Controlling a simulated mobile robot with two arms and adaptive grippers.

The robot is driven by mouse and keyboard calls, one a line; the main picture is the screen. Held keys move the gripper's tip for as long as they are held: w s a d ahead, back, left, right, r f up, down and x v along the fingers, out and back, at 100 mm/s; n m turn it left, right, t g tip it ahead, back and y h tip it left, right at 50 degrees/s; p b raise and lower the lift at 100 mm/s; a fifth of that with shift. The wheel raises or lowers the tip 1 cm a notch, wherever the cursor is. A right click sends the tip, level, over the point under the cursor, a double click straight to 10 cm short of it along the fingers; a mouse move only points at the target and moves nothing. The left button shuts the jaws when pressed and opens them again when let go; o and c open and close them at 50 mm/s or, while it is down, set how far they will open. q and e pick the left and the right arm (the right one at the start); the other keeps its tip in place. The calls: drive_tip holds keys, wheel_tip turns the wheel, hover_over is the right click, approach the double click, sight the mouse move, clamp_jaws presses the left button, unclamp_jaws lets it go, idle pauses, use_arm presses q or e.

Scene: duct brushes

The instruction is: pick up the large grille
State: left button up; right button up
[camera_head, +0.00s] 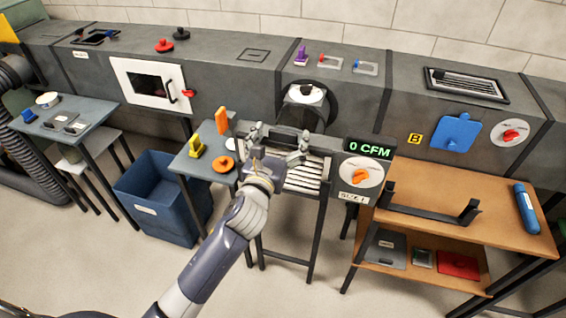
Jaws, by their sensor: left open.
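My left gripper (279,138) is open, its two fingers spread, in front of the middle of the duct. It is above a pale slatted grille (306,177) on a dark stand and hides part of that area. I cannot tell whether the fingers touch anything. Another slatted grille (466,85) in a dark frame lies on top of the duct at the right, well away from the gripper. I cannot tell for sure which of the two is the large one. My right gripper is not in view.
A "0 CFM" display (368,149) stands right of my gripper. A small table (190,165) with orange and yellow items is left of it, beside a blue bin (146,198). A wooden bench (440,200) with a dark bracket (430,210) is at the right.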

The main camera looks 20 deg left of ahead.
use_arm(q)
drive_tip(key=shift+w, duration=0.95)
drive_tip(key=shift+s, duration=0.1)
drive_tip(key=shift+c, duration=0.2)
drive_tip(key=c, duration=1.4)
drive_tip(key=shift+r, duration=0.1)
